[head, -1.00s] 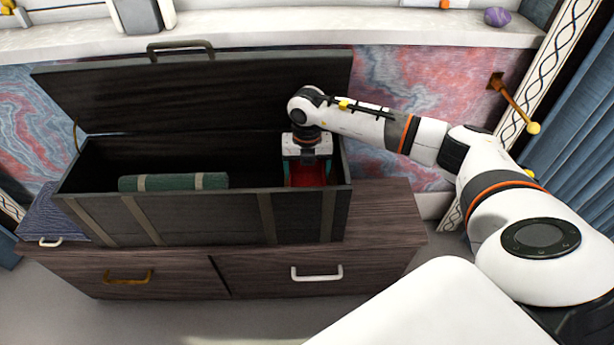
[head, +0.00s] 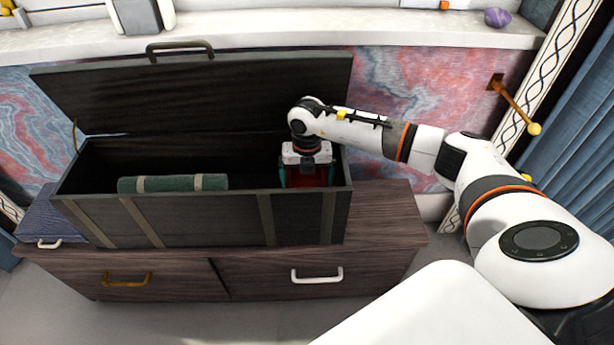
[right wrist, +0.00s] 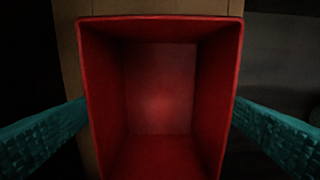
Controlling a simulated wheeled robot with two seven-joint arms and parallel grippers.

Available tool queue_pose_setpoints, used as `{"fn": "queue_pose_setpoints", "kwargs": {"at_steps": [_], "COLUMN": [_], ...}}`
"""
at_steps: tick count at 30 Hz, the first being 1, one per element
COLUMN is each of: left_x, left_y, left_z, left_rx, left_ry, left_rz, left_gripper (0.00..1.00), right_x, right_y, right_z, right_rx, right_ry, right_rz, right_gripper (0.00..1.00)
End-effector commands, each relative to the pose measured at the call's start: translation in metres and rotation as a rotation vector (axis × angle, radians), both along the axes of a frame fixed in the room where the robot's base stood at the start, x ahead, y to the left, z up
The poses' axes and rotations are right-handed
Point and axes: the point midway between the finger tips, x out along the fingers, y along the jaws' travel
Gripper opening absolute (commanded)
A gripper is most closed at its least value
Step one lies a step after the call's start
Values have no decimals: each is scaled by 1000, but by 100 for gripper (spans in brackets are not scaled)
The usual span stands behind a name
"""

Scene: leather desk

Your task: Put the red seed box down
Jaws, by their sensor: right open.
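The red seed box (head: 312,178) is inside the open dark chest (head: 190,215), at its right end. The right wrist view looks down into the seed box (right wrist: 160,95), which is open-topped and empty. My right gripper (head: 307,176) is over the box, pointing down, with its teal fingers on either side of it. In the right wrist view the fingers of this gripper (right wrist: 160,112) are spread, one at each side wall. The chest's front wall hides the box's underside. My left gripper is out of view.
A green roll (head: 173,184) with pale bands lies in the chest's left half. The chest's lid (head: 230,90) stands raised behind. The chest sits on a wooden cabinet (head: 375,225), with a dark blue item (head: 45,220) at its left end.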

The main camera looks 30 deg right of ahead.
Motion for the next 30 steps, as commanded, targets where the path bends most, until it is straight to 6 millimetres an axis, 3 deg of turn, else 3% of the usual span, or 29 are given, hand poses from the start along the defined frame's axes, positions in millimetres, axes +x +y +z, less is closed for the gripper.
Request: {"fn": "queue_pose_setpoints", "kwargs": {"at_steps": [2, 9, 18, 24, 30], "left_x": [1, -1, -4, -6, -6], "left_y": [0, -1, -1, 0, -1], "left_z": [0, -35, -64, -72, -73], "left_rx": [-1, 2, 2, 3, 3], "left_ry": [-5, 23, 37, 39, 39], "left_rz": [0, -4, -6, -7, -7], "left_gripper": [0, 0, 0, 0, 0], "right_x": [0, 1, 1, 0, 0], "right_y": [0, 0, 0, 0, 0], "right_z": [6, 54, 109, 122, 123], "right_rx": [0, 1, 0, 0, 0], "right_ry": [-1, -6, -4, -1, 0], "right_rz": [0, 1, 0, 0, -1], "right_gripper": [100, 100, 100, 100, 100]}}
